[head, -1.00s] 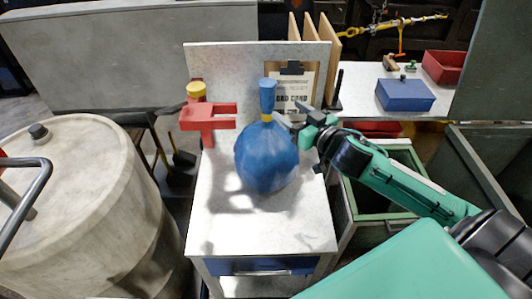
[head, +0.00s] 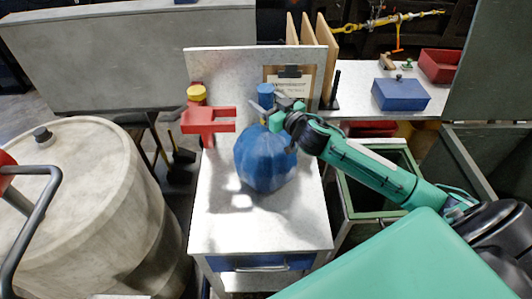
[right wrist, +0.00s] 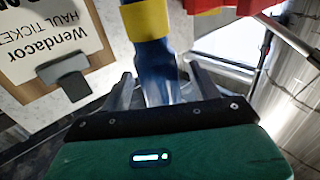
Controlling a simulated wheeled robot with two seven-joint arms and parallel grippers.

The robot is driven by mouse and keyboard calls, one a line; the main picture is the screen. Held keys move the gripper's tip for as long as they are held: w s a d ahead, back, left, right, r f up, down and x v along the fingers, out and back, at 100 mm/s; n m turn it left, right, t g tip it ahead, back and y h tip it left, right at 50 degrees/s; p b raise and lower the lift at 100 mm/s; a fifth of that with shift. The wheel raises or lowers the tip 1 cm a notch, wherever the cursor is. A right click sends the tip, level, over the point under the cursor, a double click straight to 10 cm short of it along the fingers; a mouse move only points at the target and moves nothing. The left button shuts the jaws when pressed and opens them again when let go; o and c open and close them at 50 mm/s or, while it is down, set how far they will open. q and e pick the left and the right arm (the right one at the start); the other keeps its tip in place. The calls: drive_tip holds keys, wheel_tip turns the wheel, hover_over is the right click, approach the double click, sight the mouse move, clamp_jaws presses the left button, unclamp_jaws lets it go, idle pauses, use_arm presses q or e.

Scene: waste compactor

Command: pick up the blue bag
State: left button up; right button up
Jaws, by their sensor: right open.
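The blue bag (head: 264,162) sits upright on a light grey worktop, with a round body and a narrow blue neck that has a yellow band. My right gripper (head: 275,114) is at the neck and partly hides it. In the right wrist view, the open fingers (right wrist: 159,80) stand on either side of the blue neck (right wrist: 155,62). The yellow band (right wrist: 147,20) shows beyond the fingertips. I cannot tell whether either finger touches the neck. My left gripper is not in view.
A red fixture with a yellow top (head: 208,120) stands left of the bag. A clipboard (head: 288,86) leans behind it. A large grey drum (head: 95,210) is at the left, and an open green bin (head: 360,200) is at the right. The worktop's front (head: 255,225) is clear.

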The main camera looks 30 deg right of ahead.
drive_tip(key=shift+x, duration=1.1)
drive_tip(key=shift+s, duration=0.1)
clamp_jaws()
